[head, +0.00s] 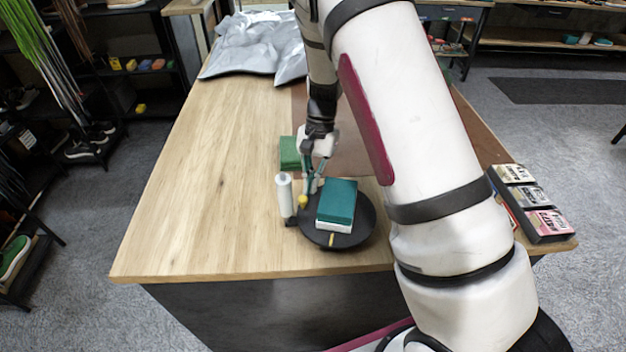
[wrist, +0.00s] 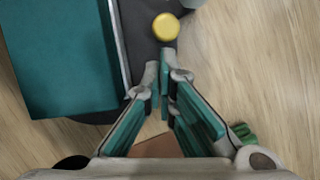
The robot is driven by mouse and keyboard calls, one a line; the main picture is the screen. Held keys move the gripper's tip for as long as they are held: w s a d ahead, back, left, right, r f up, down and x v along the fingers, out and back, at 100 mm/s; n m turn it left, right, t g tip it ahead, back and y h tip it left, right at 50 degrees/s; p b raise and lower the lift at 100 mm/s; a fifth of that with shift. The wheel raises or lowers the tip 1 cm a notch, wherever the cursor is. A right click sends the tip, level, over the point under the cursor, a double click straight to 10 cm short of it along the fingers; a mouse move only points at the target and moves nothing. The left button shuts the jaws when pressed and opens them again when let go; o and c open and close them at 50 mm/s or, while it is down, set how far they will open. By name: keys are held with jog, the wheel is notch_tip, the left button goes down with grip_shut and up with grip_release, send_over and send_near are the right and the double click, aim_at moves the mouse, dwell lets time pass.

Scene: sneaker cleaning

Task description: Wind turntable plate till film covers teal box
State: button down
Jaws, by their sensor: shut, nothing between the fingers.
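The turntable plate (head: 310,229) is a black disc near the table's front edge, with a yellow mark on its front rim. The teal box (head: 338,198) with a white lower part sits on it; the box also shows at upper left in the wrist view (wrist: 60,55). A white film roll (head: 285,195) stands upright left of the plate. A yellow knob (head: 303,201) is on the plate's left side, also in the wrist view (wrist: 166,27). My gripper (head: 311,190) is shut and empty, just behind the knob. I cannot tell whether it touches the plate.
A green block (head: 290,153) lies behind the film roll. A tray of small boxes (head: 543,225) is at the table's right edge. Crumpled silver sheeting (head: 255,48) lies at the back. The left side of the wooden table (head: 190,190) is clear.

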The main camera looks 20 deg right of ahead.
aim_at(303, 199)
jog(key=shift+s+a+n, duration=0.25)
jog(key=shift+a+n, duration=0.3)
jog(key=shift+n, duration=0.25)
dwell(0.4)
jog(key=shift+s+a+n+g+h, duration=0.3)
jog(key=shift+s+a+n+h, duration=0.15)
jog(key=shift+n, duration=0.35)
jog(key=shift+s+a+n+h, duration=0.3)
jog(key=shift+s+a+n, duration=0.05)
jog(key=shift+n, duration=0.35)
jog(key=shift+s+a+n+h, duration=0.25)
jog(key=shift+s+a+n, duration=0.1)
jog(key=shift+n, duration=0.35)
jog(key=shift+s, duration=0.1)
